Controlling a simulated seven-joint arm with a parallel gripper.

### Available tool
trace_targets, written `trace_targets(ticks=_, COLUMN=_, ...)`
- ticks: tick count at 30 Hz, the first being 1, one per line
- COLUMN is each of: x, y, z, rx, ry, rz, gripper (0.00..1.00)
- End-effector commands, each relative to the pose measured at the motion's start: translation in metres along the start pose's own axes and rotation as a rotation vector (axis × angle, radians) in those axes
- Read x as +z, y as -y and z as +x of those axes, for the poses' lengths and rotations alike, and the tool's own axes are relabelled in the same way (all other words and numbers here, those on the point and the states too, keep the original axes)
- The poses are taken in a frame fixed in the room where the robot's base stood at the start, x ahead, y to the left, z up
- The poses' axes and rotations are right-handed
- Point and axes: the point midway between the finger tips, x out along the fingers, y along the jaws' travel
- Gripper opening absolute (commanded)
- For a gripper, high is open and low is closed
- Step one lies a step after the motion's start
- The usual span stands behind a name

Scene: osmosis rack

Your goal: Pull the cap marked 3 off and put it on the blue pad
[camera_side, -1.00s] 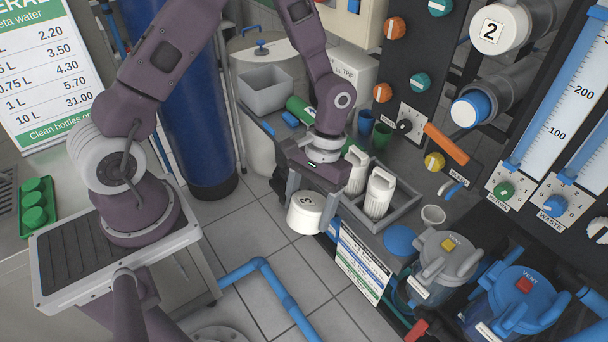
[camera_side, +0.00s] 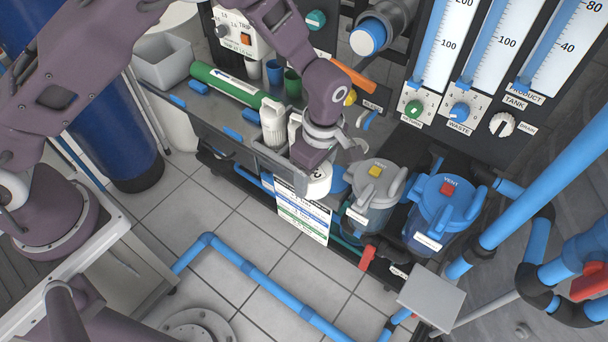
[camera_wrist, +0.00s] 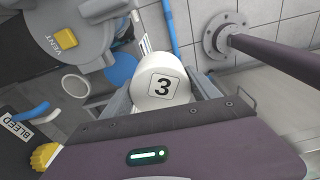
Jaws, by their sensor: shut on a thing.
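My gripper (camera_side: 312,178) is shut on the white cap marked 3 (camera_side: 319,186). In the wrist view, the cap (camera_wrist: 162,84) sits between the grey fingers of my gripper (camera_wrist: 160,92) with its black 3 facing the camera. The round blue pad (camera_wrist: 121,68) shows just left of the cap in the wrist view. In the side view the blue pad (camera_side: 339,180) is mostly hidden behind my gripper and the cap. The cap is held near the bench's front edge, beside the pad; I cannot tell its exact height.
The yellow-tagged vent housing (camera_side: 374,190) and a blue-lidded housing (camera_side: 440,208) stand right of the pad. A small white cup (camera_wrist: 75,83) is beyond the pad.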

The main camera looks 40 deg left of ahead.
Motion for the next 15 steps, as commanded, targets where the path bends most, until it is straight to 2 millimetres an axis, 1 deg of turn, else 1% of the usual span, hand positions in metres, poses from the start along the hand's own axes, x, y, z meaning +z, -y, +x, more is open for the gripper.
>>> trace_targets(ticks=1, x=0.000, y=-0.006, z=0.004, rx=0.001, ry=0.000, rz=-0.001, gripper=0.02)
trace_targets(ticks=15, x=-0.001, y=-0.056, z=0.040, rx=0.000, ry=0.000, rz=0.002, gripper=0.02)
